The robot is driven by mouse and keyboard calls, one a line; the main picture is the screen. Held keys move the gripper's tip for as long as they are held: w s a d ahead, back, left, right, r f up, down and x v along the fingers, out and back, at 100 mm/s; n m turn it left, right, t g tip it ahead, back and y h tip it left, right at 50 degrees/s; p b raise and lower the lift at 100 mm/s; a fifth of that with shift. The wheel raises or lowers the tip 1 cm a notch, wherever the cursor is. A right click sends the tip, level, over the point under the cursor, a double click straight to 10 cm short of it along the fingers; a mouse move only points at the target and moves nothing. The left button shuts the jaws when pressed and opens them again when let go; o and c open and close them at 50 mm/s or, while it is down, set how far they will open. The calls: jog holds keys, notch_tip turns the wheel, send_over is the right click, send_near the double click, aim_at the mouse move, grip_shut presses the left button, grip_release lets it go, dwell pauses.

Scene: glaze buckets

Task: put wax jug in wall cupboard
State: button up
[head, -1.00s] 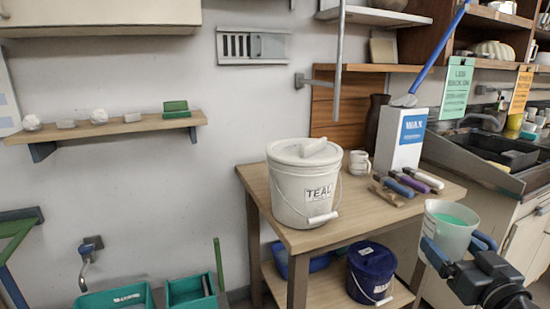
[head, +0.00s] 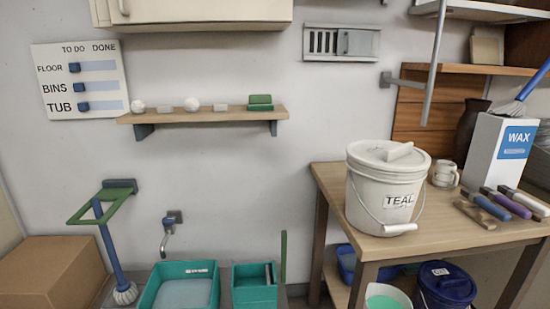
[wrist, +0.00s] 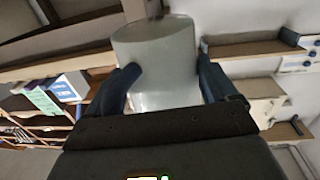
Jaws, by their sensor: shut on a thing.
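My gripper (wrist: 166,76) is shut on a pale jug (wrist: 155,50) in the wrist view, with one dark finger on each side. The wall cupboard (head: 200,12) is at the top left of the head view. Only its pale lower part with a small handle shows, and it looks shut; its inside is hidden.
A table (head: 330,180) at right bears a lidded TEAL bucket (head: 385,190), a white WAX-labelled box (head: 500,155), a mug and tools. A narrow shelf (head: 205,114) with small items is below the cupboard. Teal tubs (head: 185,290) and a brown box (head: 50,275) are low down.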

jog(key=s+a+f+y, duration=0.1)
jog(key=s+a+f, duration=0.3)
jog(key=f, duration=0.5)
jog(key=shift+s+n, duration=0.3)
jog(key=shift+s, duration=0.4)
jog(key=shift+w, duration=0.1)
